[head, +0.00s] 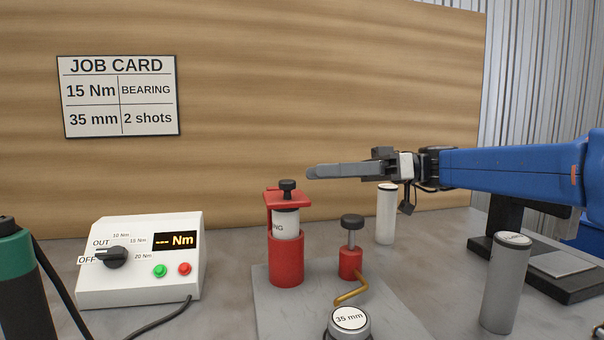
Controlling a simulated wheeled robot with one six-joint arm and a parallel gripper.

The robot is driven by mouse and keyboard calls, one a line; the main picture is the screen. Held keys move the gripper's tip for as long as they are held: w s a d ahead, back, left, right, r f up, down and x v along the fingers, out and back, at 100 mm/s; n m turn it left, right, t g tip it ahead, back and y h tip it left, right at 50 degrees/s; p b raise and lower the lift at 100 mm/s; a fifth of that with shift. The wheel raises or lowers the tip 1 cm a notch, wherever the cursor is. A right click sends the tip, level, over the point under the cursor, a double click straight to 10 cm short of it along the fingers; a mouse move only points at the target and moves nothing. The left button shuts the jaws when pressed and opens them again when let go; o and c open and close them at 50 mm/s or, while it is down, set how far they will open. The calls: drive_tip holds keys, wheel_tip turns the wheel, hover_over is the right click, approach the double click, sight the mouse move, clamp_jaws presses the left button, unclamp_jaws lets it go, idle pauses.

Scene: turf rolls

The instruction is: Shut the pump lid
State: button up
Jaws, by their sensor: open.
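The red pump (286,262) stands upright on a grey plate. A white cartridge (286,226), its label ending in "NG", sits in the pump and sticks out above the red cup. The red pump lid (298,201), with a black knob (288,186) on top, lies about level right over the cartridge. A red post joins the lid on its left. I cannot tell whether the lid touches the cartridge. My gripper (312,172) is open and empty, seen side-on, pointing left. Its fingertips are a little above and right of the knob, apparently apart from it.
A black plunger knob (352,221) on a red base, a brass spout (350,292) and a "35 mm" cap (349,320) are close by. A white cartridge (386,215) and a grey one (506,284) stand to the right. A control box (142,270) is left.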

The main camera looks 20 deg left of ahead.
drive_tip(key=v, duration=0.9)
drive_tip(key=shift+w+d, duration=0.2)
drive_tip(key=shift+s, duration=0.15)
